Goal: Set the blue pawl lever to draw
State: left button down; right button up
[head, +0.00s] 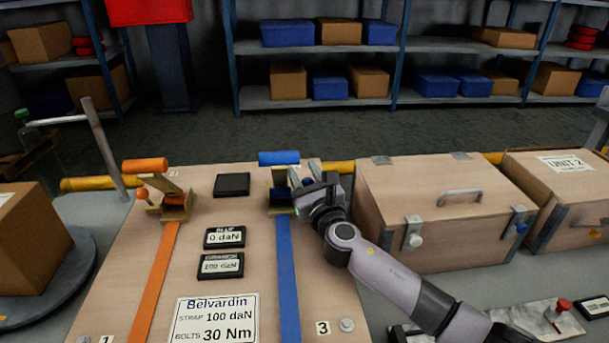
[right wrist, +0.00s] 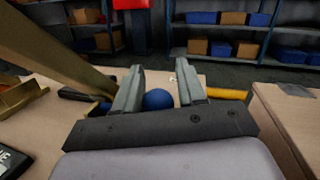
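The blue ratchet (head: 281,198) sits at the top of the blue strap (head: 288,270), with its blue handle bar (head: 279,158) above. The pawl lever's blue round knob (right wrist: 158,99) shows between my right gripper's fingers in the right wrist view. My right gripper (head: 304,182) is at the right side of the blue ratchet, and its fingers (right wrist: 159,92) are apart, one on each side of the knob. A narrow gap shows at the right finger; contact is unclear. The lever's stem and setting are hidden. My left gripper is not in view.
An orange ratchet (head: 175,208) with its own strap stands to the left. A display (head: 226,237) reads 0 daN. A dark block (head: 232,185) lies between the ratchets. A wooden crate (head: 440,235) stands close to my right arm. A yellow bar (head: 340,167) runs behind.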

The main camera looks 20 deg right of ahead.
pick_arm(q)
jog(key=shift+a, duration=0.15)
pick_arm(e)
jog(key=shift+s, duration=0.5)
jog(key=s, duration=0.1)
jog(key=s+p, duration=0.1)
jog(key=s, duration=0.3)
jog(key=shift+s+d+f, duration=0.15)
jog(key=shift+s+f, duration=0.05)
jog(key=shift+f, duration=0.2)
jog(key=shift+s+p, duration=0.3)
jog(key=shift+s, duration=0.05)
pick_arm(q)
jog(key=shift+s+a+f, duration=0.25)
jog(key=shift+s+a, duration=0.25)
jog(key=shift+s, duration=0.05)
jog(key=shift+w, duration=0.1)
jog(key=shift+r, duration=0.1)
